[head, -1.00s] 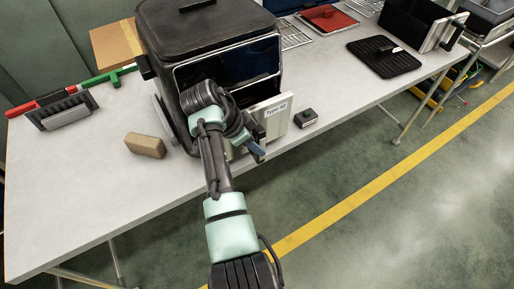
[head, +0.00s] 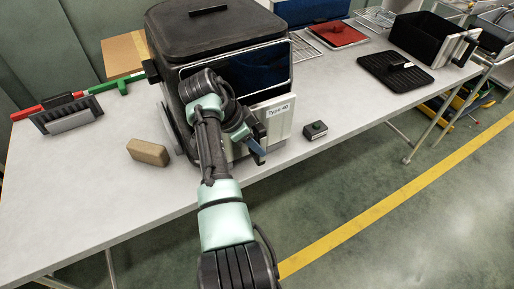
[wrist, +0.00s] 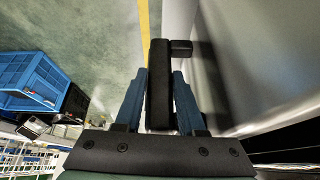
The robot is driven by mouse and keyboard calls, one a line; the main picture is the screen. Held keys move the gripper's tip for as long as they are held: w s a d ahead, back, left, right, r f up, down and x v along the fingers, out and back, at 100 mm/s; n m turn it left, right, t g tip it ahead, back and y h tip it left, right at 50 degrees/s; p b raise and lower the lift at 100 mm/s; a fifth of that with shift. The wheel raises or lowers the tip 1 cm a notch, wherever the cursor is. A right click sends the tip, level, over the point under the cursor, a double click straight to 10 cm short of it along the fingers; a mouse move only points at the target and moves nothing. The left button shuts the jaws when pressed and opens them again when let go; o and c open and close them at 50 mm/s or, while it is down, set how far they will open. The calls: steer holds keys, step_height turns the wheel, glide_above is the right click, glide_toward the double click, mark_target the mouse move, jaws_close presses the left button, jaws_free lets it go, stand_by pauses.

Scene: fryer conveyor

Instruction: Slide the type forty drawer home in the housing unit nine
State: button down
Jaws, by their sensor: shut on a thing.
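The type forty drawer shows its pale front (head: 283,123) with a "Type 40" label, low in the front of the dark housing (head: 212,35). The front sits close under the housing's glossy dark panel; my arm covers its left part, and I cannot tell whether it is fully flush. My gripper (head: 257,148) is at the drawer front. In the wrist view its blue fingers (wrist: 160,80) are shut on the black drawer handle (wrist: 160,62), one on each side. The pale metal front (wrist: 255,60) fills the right of that view.
A brown block (head: 148,152) lies left of the housing, and a small black box with a green button (head: 315,130) lies to its right. A black ridged plate (head: 397,72) and another dark drawer (head: 422,38) stand farther right. The table's front left (head: 80,215) is clear.

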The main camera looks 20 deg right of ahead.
steer(key=shift+w+r+b, duration=0.1)
steer(key=shift+w+b, duration=0.55)
steer(key=shift+b, duration=0.05)
steer(key=shift+w+b, duration=0.4)
steer(key=shift+b, duration=0.35)
steer(key=shift+w+a+b, duration=0.15)
steer(key=shift+w+b, duration=0.5)
steer(key=shift+b, duration=0.15)
steer(key=shift+s, duration=0.15)
